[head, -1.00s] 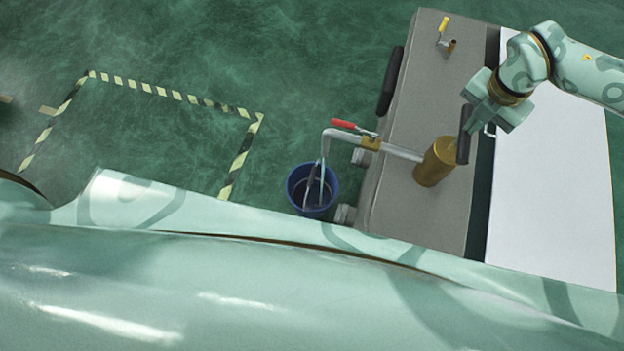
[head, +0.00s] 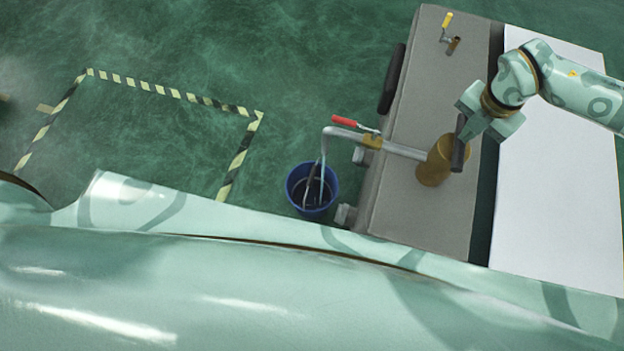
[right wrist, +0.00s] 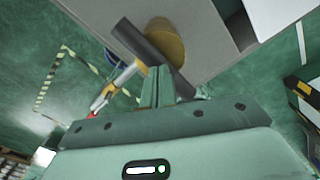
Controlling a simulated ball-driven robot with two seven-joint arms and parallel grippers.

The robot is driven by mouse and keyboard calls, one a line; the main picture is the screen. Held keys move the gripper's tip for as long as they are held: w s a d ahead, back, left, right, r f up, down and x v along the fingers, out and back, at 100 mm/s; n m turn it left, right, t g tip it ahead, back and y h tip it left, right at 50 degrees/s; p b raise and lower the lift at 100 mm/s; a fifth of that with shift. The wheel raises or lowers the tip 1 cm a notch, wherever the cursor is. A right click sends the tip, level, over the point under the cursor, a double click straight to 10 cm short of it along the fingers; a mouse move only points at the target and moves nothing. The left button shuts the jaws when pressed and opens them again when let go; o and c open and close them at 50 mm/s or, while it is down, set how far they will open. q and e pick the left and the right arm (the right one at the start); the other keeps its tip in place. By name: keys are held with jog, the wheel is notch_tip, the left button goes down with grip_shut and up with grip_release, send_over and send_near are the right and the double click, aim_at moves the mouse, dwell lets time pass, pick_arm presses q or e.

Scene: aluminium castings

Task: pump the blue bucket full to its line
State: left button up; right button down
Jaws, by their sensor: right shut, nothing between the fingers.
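The blue bucket (head: 290,188) stands on the floor beside the grey bench, under the bent end of the spout (head: 345,133). A thin pale stream seems to run into it; its fill line cannot be made out. The brass pump body (head: 434,168) stands on the bench, with a dark handle bar (head: 459,150) over it. My right gripper (head: 470,130) is shut and empty, right at the bar; whether it touches cannot be told. In the right wrist view the bar (right wrist: 148,45) lies just beyond the fingers (right wrist: 157,88). My left gripper is not in view.
A valve with a red lever (head: 344,121) sits on the spout pipe. A small yellow-handled tap (head: 447,20) is at the bench's far end. A white surface (head: 560,180) lies right of the bench (head: 400,205). A striped floor marking (head: 240,160) surrounds clear floor at left.

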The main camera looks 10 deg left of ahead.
jog(key=shift+s, duration=0.1)
notch_tip(320, 180, up, 13)
jog(key=p, duration=1.1)
dwell(0.7)
